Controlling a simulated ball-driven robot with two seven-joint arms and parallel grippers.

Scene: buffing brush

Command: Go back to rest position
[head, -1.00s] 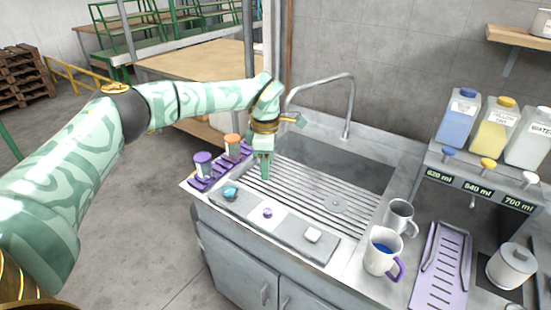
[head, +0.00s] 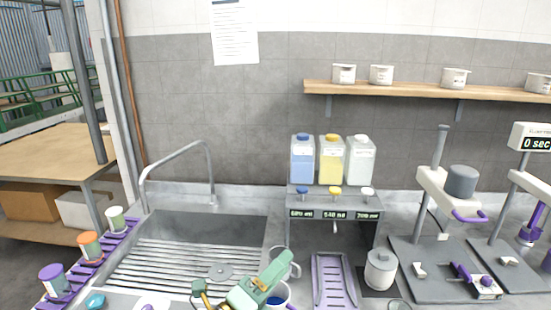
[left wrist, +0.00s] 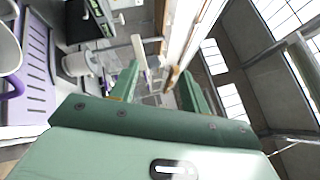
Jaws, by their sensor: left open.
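My left gripper (head: 268,278) is at the bottom middle of the head view, in front of the sink counter and partly covering the mugs. Its two green fingers also show in the left wrist view (left wrist: 158,78), apart with nothing between them. A white mug with blue liquid (head: 277,300) is partly hidden behind the gripper. A grey mug (head: 286,262) stands just behind it. My right gripper is not in view.
The sink has a ribbed drainer (head: 165,270) and a tall tap (head: 212,175). A purple rack (head: 92,268) with several capped containers is at the left. A dispenser (head: 333,203), a purple tray (head: 334,283), a lidded pot (head: 380,270) and a grey machine (head: 437,262) stand to the right.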

